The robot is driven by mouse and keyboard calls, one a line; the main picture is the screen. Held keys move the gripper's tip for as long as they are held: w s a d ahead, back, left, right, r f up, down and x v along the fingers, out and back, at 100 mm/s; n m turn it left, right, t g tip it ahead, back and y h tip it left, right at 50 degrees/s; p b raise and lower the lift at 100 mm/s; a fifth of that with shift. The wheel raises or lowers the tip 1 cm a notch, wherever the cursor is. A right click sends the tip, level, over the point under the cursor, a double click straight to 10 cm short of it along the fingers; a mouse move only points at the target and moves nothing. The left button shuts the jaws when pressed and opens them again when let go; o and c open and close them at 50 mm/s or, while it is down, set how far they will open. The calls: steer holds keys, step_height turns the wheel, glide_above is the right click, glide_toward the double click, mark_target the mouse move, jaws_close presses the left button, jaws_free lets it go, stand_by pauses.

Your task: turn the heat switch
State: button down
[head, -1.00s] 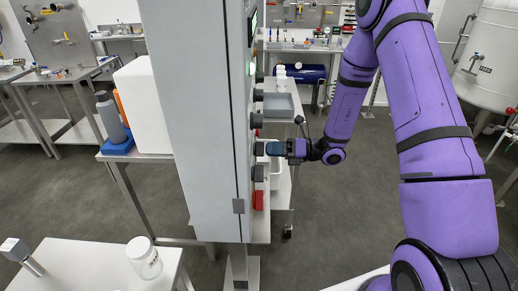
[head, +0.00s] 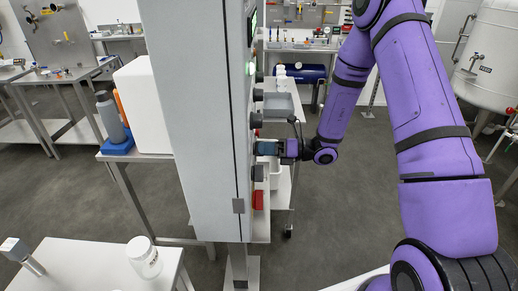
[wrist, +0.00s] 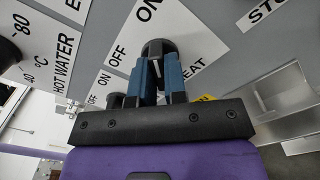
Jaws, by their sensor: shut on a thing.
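The heat switch is a round black knob (wrist: 158,48) on the grey panel in the wrist view. Labels reading ON, OFF and a partly hidden "EAT" stand beside it. My gripper (wrist: 158,68) has its two blue fingers closed around the sides of the knob, with a light pointer mark showing between them. In the head view my gripper (head: 262,148) meets the side face of the tall grey control cabinet (head: 200,120). The knob itself is hidden there by the fingers.
Other black knobs (head: 257,121) sit above and below on the same face, with a red switch (head: 258,200) low down. In the wrist view, HOT WATER and STOP labels flank the knob. A steel table (head: 100,270) with a jar is at front left.

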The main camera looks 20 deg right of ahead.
steer(key=shift+n, duration=0.8)
steer(key=shift+n, duration=1.1)
steer(key=shift+n, duration=1)
